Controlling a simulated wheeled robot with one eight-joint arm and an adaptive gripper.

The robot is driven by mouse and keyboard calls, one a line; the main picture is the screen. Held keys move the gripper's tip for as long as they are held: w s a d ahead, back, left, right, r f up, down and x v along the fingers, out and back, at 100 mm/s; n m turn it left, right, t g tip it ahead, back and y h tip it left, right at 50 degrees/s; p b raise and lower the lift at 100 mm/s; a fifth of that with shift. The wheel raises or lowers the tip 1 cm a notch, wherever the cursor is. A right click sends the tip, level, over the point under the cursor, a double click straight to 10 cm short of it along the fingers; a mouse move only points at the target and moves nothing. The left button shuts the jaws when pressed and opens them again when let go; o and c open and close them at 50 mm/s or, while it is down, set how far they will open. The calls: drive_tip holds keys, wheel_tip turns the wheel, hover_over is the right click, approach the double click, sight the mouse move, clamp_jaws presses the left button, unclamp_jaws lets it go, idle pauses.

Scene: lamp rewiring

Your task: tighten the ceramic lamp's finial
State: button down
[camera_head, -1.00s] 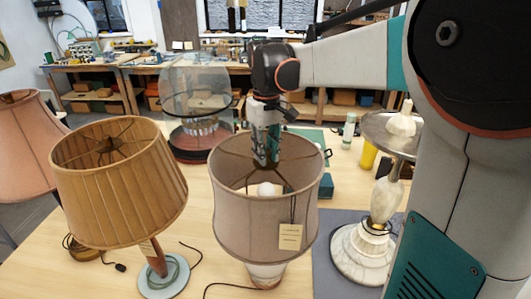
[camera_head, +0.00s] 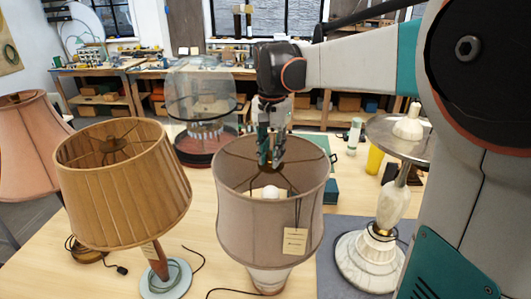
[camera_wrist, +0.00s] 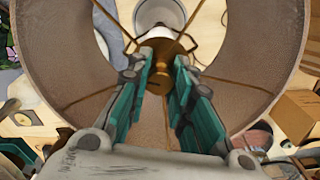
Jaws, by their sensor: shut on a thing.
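The ceramic lamp in the middle of the table has a taupe drum shade (camera_head: 272,225) and a pale base (camera_head: 268,278) below it. A paper tag (camera_head: 295,240) hangs on the shade. The brass finial (camera_wrist: 159,80) sits at the hub of the shade's wire spokes in the wrist view. My gripper (camera_head: 270,160) points down into the open top of the shade. In the wrist view my gripper (camera_wrist: 162,64) has one teal finger on each side of the finial and is shut on it.
A tan pleated lamp (camera_head: 120,190) stands close on the left, with a pink shade (camera_head: 30,145) behind it. A marble lamp (camera_head: 383,200) stands on a grey mat at right. A glass dome (camera_head: 205,90) is behind. Cords lie on the table.

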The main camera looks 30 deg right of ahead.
sight(271, 153)
drive_tip(key=m, duration=0.7)
drive_tip(key=shift+b, duration=0.3)
drive_tip(key=m, duration=0.7)
idle(0.4)
drive_tip(key=c, duration=1.4)
unclamp_jaws()
drive_tip(key=shift+r, duration=0.1)
wheel_tip(271, 153, up, 12)
drive_tip(key=shift+f, duration=0.1)
drive_tip(key=shift+f, duration=0.1)
